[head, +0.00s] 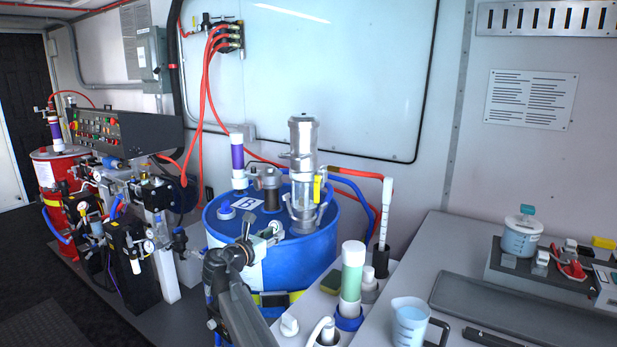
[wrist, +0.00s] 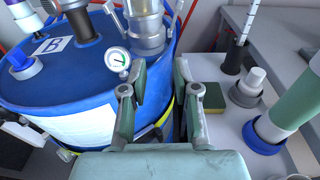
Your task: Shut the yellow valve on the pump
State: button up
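The pump (head: 303,165) is an upright steel cylinder standing on a blue drum (head: 290,255). The yellow valve (head: 317,188) shows in the head view as a small upright yellow handle on the pump's right side. In the wrist view the lower part of the pump (wrist: 147,28) shows at the top edge; I cannot make out the yellow handle there. My gripper (wrist: 160,75) is open and empty, with a clear gap between its fingers. In the head view my gripper (head: 268,235) is in front of the drum, lower than the valve and to its left, apart from it.
A round gauge (wrist: 117,59) is close to my left finger. A white and green cylinder (head: 352,275) and a clear jug (head: 410,320) stand to the right. Red and blue hoses run behind the pump. A grey bench (head: 455,255) fills the right side.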

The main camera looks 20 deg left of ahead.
jog(key=t+h+p, duration=0.1)
jog(key=p, duration=0.1)
send_near(316, 194)
jog(key=w, duration=0.3)
jog(key=w+p, duration=0.1)
jog(key=w, duration=0.3)
jog(key=w+d+p, duration=0.1)
jog(key=w, duration=0.2)
jog(key=shift+w+d+f, duration=0.1)
jog(key=shift+w, duration=0.2)
grip_shut()
